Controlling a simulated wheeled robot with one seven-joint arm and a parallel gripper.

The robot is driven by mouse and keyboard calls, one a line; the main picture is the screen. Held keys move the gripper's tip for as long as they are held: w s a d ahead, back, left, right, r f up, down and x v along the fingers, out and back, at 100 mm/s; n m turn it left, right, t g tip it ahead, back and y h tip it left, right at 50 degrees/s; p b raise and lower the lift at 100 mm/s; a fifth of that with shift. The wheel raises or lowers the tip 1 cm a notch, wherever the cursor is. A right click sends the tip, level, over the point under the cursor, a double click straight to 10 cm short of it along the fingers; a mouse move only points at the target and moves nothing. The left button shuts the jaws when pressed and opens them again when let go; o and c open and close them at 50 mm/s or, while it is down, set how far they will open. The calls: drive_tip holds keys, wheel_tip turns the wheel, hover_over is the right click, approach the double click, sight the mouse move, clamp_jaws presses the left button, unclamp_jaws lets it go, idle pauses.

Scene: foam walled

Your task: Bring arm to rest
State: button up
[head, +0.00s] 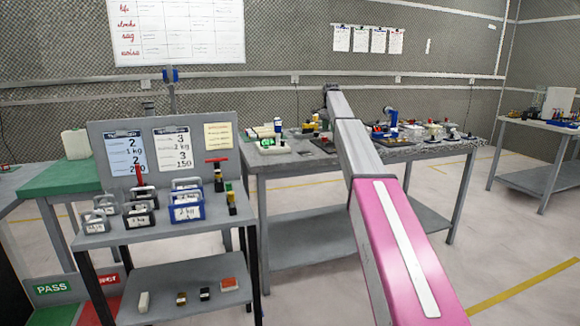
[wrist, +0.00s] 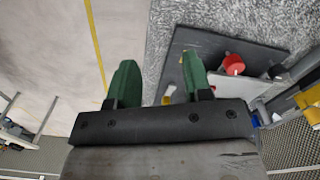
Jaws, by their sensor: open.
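My gripper (wrist: 158,85) shows in the wrist view with its two green fingers apart and nothing between them. It is over the edge of a speckled grey table, with floor to the left. In the head view my arm reaches forward over the grey workbench (head: 310,220), and its far end is at the bench's back. The fingers cannot be made out in the head view.
A cart (head: 92,238) with several labelled weights stands at the left. In the wrist view a dark plate (wrist: 215,48) with a red knob (wrist: 232,64) lies right of the fingers. Small items crowd the bench. Another table (head: 540,122) stands at the far right. Floor is open at right.

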drive_tip(key=s+f+n, duration=0.5)
drive_tip(key=s+f, duration=2.2)
drive_tip(key=f, duration=0.3)
drive_tip(key=s+f+n, duration=0.1)
drive_tip(key=s+f, duration=0.3)
drive_tip(key=s, duration=0.5)
drive_tip(key=s+f+n, duration=0.2)
drive_tip(key=s+f, duration=0.3)
drive_tip(key=s, duration=0.5)
drive_tip(key=s+f+n, duration=0.2)
drive_tip(key=s+f, duration=0.3)
drive_tip(key=s, duration=0.5)
drive_tip(key=shift+s, duration=0.2)
drive_tip(key=shift+o, duration=0.3)
drive_tip(key=shift+a+f, duration=0.1)
